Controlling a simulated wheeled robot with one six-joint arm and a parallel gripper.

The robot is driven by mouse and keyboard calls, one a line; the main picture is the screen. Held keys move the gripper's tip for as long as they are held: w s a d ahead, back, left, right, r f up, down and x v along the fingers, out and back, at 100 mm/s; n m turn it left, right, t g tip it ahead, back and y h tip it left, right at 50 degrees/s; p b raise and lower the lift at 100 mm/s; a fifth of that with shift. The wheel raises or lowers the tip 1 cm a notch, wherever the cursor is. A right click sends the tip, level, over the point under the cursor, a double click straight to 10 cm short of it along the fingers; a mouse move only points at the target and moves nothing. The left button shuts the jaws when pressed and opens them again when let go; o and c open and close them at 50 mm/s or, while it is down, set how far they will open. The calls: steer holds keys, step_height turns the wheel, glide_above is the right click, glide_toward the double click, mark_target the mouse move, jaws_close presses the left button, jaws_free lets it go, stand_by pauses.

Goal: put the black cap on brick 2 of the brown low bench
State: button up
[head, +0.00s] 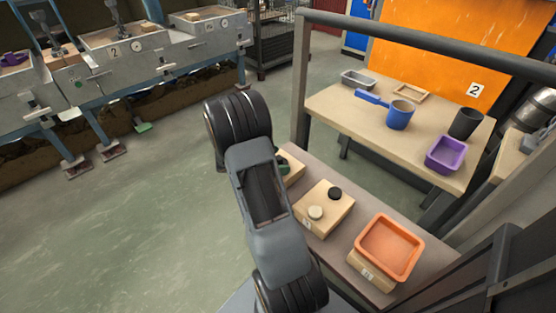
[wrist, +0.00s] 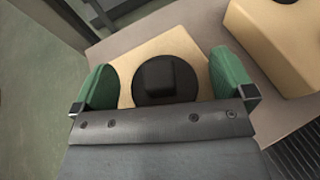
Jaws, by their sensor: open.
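My gripper (wrist: 165,80) is open, with green fingers on either side of a round black cap with a square knob (wrist: 158,76). This cap sits on a tan brick (wrist: 180,42) at the left of the brown low bench (head: 338,250); in the head view my arm mostly hides that brick (head: 294,166). Part of a neighbouring brick (wrist: 270,50) shows in the wrist view. The brick number labels are too small to read.
An orange tray (head: 418,246) sits on the right brick (head: 369,272) of the bench. A grey rail frame (head: 303,80) stands behind. Beyond it a table (head: 335,105) bears a blue pan (head: 399,116), a purple tray (head: 445,153) and a dark cup (head: 465,123). Open floor lies left.

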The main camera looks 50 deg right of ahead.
steer(key=p+v, duration=0.3)
steer(key=v, duration=0.9)
steer(key=s+a+r+m+t+y, duration=0.4)
steer(key=s+a+r+m+y, duration=0.1)
steer(key=a, duration=0.5)
steer(key=s+a+r+m+t+y, duration=0.5)
steer(key=s+a+m+y, duration=0.1)
steer(key=a, duration=0.4)
steer(key=shift+m+y, duration=0.7)
steer(key=shift+m, duration=0.1)
steer(key=shift+a, duration=0.15)
